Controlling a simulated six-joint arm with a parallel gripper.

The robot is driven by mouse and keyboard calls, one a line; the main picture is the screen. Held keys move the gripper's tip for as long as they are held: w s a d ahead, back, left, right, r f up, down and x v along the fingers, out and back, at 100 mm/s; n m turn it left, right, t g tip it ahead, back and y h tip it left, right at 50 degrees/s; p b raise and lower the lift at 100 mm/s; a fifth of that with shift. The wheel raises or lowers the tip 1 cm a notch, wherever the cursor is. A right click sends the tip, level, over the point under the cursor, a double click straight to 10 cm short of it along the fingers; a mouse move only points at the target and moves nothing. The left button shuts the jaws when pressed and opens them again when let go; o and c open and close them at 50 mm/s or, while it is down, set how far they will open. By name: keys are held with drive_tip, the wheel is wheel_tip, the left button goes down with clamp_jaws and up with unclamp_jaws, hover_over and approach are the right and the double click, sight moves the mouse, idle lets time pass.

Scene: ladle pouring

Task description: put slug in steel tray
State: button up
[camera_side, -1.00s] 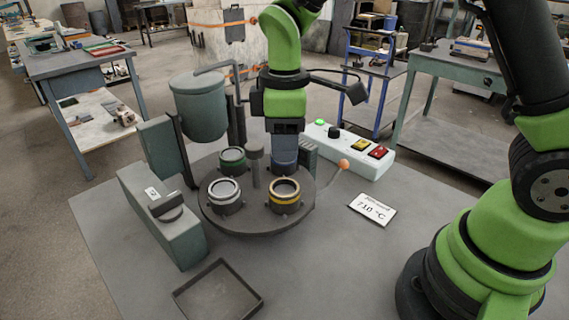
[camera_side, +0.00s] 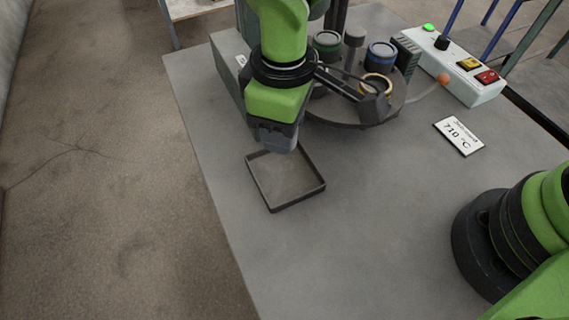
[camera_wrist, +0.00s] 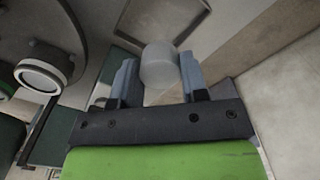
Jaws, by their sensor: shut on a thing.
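The slug (camera_wrist: 159,65) is a pale grey, short cylinder between the two fingers of my gripper (camera_wrist: 159,78) in the wrist view. My gripper is shut on it. In the side view, my gripper (camera_side: 275,140) points down over the back edge of the steel tray, and the slug is hidden there. The steel tray (camera_side: 288,182) is a shallow, dark-rimmed square that looks empty. In the wrist view part of the tray (camera_wrist: 165,14) shows at the top, beyond the slug.
A round turntable (camera_side: 345,118) with several ringed pots stands behind my gripper. A white-ringed pot (camera_wrist: 40,74) shows left in the wrist view. A button panel (camera_side: 465,75) and a 710 °C sign (camera_side: 459,136) are to the right. The table front is clear.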

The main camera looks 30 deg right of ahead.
sight(284, 175)
wheel_tip(284, 175, down, 9)
drive_tip(key=shift+r, duration=0.2)
idle(0.3)
drive_tip(key=o, duration=0.9)
drive_tip(key=shift+f, duration=0.15)
drive_tip(key=shift+o, duration=0.2)
wheel_tip(284, 175, up, 12)
drive_tip(key=shift+r, duration=0.2)
